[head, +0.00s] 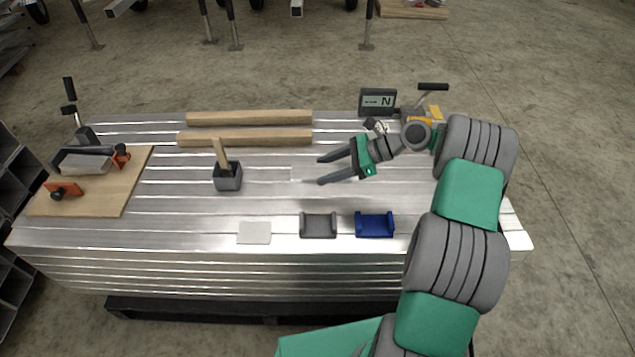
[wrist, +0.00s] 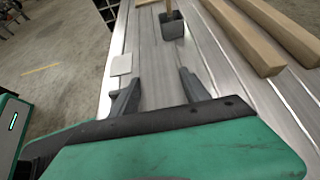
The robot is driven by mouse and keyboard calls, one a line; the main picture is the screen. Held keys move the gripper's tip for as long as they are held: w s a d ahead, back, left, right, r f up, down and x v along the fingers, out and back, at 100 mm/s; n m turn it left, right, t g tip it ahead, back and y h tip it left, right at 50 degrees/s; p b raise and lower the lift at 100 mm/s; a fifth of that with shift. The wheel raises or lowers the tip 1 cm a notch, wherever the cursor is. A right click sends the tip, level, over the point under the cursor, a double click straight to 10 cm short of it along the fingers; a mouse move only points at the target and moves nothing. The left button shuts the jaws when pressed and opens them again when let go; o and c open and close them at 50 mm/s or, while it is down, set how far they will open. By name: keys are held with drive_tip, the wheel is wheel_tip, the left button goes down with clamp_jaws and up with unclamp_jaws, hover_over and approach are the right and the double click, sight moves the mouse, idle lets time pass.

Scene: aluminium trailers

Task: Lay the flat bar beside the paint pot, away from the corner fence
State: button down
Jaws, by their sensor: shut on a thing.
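My gripper (head: 320,171) is above the right middle of the metal deck, its two fingers apart and pointing left. A pale, flat piece, which I take for the flat bar (head: 304,173), shows at the fingertips; it blends into the deck and its outline is hard to see. In the wrist view the fingers (wrist: 155,88) stand on either side of a deck-coloured surface. The paint pot (head: 228,178), a dark grey square pot with a wooden handle upright in it, stands to the left of my gripper. The corner fence seems to be among the fittings on the wooden board (head: 110,195) at far left.
Two timber bars (head: 248,118) lie along the back. A white square (head: 254,233), a grey cradle (head: 318,225) and a blue cradle (head: 374,225) are along the front. A small display (head: 377,101) stands at the back right. Bare deck lies around the pot.

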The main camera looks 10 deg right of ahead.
sight(323, 171)
drive_tip(key=w+f+b, duration=0.1)
drive_tip(key=w+f, duration=0.1)
drive_tip(key=w+f+b, duration=0.1)
drive_tip(key=w+f, duration=0.1)
drive_tip(key=f, duration=0.1)
drive_tip(key=shift+w+f, duration=0.1)
drive_tip(key=shift+f, duration=0.15)
wheel_tip(323, 171, down, 4)
drive_tip(key=b, duration=0.3)
drive_tip(key=shift+w+r, duration=0.15)
drive_tip(key=shift+r, duration=0.35)
drive_tip(key=shift+f+p, duration=0.1)
drive_tip(key=shift+p, duration=0.2)
drive_tip(key=c, duration=0.5)
unclamp_jaws()
drive_tip(key=shift+f, duration=0.1)
